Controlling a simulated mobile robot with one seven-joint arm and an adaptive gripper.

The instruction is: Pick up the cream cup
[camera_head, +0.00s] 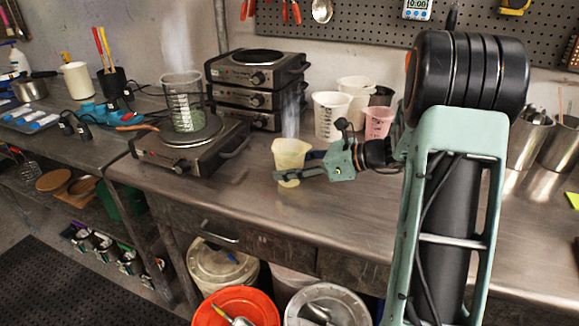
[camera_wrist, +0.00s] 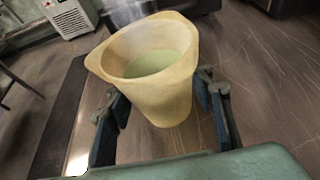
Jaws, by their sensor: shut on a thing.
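The cream cup (camera_head: 290,155) is a small spouted beaker at the middle of the steel bench in the head view. In the wrist view the cup (camera_wrist: 160,95) fills the middle and shows pale green liquid inside. My gripper (camera_head: 292,168) has its fingers on both sides of the cup and is shut on it. In the wrist view the fingers of my gripper (camera_wrist: 163,110) flank the cup's body. The cup is about upright in the head view. I cannot tell whether its base touches the bench.
A hot plate (camera_head: 190,145) with a glass beaker (camera_head: 183,100) stands to the left. Stacked hot plates (camera_head: 257,75) stand behind. A white jug (camera_head: 331,115) and a pink jug (camera_head: 378,122) stand behind my gripper. The bench front (camera_head: 240,195) is clear.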

